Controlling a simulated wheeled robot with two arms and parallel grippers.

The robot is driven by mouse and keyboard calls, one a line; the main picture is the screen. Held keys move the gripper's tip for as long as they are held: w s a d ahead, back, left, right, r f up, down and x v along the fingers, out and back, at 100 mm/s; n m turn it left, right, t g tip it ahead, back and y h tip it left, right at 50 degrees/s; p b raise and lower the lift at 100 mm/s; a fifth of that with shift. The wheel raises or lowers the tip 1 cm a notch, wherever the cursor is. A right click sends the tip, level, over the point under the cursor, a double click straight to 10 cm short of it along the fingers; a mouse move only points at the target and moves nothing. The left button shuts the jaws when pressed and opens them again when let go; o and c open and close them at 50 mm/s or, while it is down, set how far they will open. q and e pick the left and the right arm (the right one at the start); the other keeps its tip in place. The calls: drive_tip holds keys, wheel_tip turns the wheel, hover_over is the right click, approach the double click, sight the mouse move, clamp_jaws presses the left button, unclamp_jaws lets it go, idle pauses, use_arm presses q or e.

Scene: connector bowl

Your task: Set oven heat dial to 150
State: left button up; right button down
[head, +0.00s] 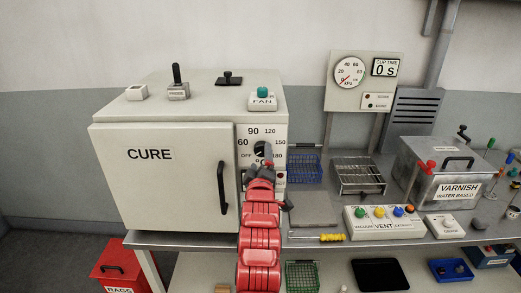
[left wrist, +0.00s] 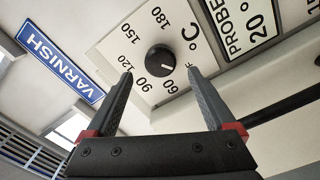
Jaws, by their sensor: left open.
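The oven (head: 165,185) is a pale box marked CURE with its door shut. Its black round heat dial (head: 260,148) is on the front panel, right of the door, partly hidden by my gripper in the head view. The left wrist view shows the dial (left wrist: 160,57) with 60, 90, 120, 150 and 180 around it; its white mark points toward the side between 60 and the partly hidden OFF. My left gripper (left wrist: 159,73) is open and empty, its fingertips spread before the dial, which shows between and beyond them. Contact is not visible. My right gripper is not in view.
The black door handle (head: 222,188) stands out left of my left gripper. A PROBE display (left wrist: 250,20) is beside the dial panel. A bench (head: 400,262) to the right holds wire baskets, a VENT button box (head: 385,224) and a VARNISH tank (head: 440,175).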

sight(261, 151)
use_arm(q)
drive_tip(key=shift+w+p, duration=0.35)
drive_tip(key=shift+w, duration=1.5)
drive_tip(key=shift+f, duration=0.1)
drive_tip(key=c, duration=1.4)
